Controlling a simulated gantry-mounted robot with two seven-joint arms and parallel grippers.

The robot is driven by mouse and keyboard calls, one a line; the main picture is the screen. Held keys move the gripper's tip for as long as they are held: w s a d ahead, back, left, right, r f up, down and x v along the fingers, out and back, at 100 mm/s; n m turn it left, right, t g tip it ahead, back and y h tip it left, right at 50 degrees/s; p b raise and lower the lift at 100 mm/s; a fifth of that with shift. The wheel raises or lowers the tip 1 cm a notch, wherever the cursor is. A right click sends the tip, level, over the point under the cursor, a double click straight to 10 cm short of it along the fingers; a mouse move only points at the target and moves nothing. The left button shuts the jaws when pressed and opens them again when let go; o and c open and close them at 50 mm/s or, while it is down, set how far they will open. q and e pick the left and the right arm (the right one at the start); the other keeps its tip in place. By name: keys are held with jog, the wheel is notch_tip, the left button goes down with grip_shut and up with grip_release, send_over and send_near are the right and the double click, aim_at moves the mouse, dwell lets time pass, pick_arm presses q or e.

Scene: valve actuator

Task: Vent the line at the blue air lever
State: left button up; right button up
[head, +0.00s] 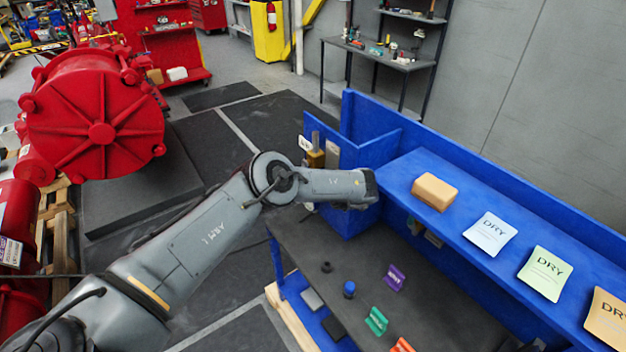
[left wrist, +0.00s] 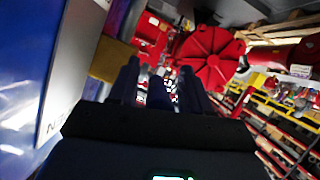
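I cannot make out the blue air lever for certain. In the head view a brass-coloured fitting (head: 316,158) stands at the blue side panel, beside a small white label (head: 305,143). My left arm reaches to that panel, and its wrist hides the left gripper there. In the left wrist view the dark fingers of my left gripper (left wrist: 160,85) stand apart. A dark bluish upright shape shows between them; I cannot tell what it is or whether they touch it. A brass-coloured block (left wrist: 110,62) is just left of the fingers. My right gripper is not in view.
The blue bench (head: 455,160) has a shelf with a tan block (head: 434,192) and several DRY cards (head: 491,233). Below, a dark worktop (head: 325,245) holds a blue-capped piece (head: 349,289) and coloured tags. A large red actuator (head: 95,120) stands left.

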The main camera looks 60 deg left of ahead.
pick_arm(q)
jog(key=p+v, duration=0.6)
jog(key=v, duration=0.4)
jog(key=shift+d+r, duration=0.2)
jog(key=shift+d, duration=0.1)
dwell(0.4)
